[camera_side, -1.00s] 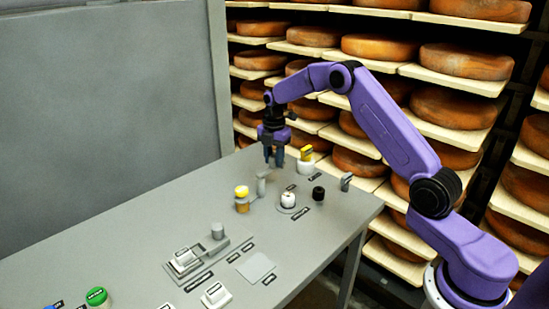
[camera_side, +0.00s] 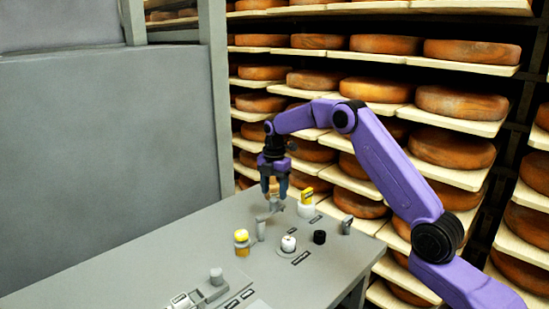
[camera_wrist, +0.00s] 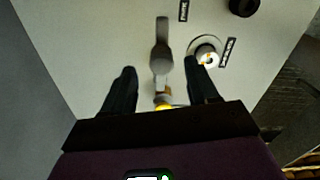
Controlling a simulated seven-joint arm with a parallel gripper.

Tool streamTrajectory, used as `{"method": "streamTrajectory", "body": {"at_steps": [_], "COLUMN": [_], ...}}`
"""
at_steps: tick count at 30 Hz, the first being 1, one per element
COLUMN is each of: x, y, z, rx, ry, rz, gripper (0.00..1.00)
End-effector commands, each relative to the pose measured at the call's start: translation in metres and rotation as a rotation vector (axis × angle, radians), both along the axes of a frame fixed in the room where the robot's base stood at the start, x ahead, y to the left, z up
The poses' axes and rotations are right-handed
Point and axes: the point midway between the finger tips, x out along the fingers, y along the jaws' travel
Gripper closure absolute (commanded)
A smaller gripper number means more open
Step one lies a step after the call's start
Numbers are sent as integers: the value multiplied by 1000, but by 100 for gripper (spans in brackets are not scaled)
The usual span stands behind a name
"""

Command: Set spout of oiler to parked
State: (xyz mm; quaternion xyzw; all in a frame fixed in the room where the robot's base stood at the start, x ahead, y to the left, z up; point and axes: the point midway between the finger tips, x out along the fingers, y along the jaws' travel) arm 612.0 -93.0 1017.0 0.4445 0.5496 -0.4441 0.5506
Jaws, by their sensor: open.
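The oiler stands on the grey table as an amber body (camera_side: 242,248) with a yellow cap (camera_side: 241,235). Beside it is a grey upright post (camera_side: 261,229) with a flat grey arm, apparently the spout (camera_side: 270,210), pointing up and right. In the wrist view the spout (camera_wrist: 162,48) runs away from the yellow-topped oiler (camera_wrist: 163,103), its near end just beyond the fingertips. My gripper (camera_side: 274,195) is open and empty, fingers down, just above the spout; it also shows in the wrist view (camera_wrist: 160,75). The label lettering is unreadable.
A white dial (camera_side: 288,243), a black knob (camera_side: 319,237), a grey upright piece (camera_side: 346,225) and a yellow-handled white knob (camera_side: 306,208) stand close on the right. A grey sliding fixture (camera_side: 212,287) is at the front. A grey panel rises behind; cheese shelves stand beyond.

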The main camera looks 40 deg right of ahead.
Motion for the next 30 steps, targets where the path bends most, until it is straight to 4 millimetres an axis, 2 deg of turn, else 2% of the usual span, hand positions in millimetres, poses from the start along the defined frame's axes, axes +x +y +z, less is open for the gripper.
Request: {"method": "streamTrajectory", "body": {"at_steps": [3, 15, 21, 30], "x": [1, 0, 0, 0], "y": [0, -1, -1, -1], "z": [27, 108, 126, 132], "rx": [-1, -1, -1, -1], "ry": [-6, -6, -2, -1], "rz": [0, -1, -1, -1], "gripper": [41, 41, 41, 41]}}
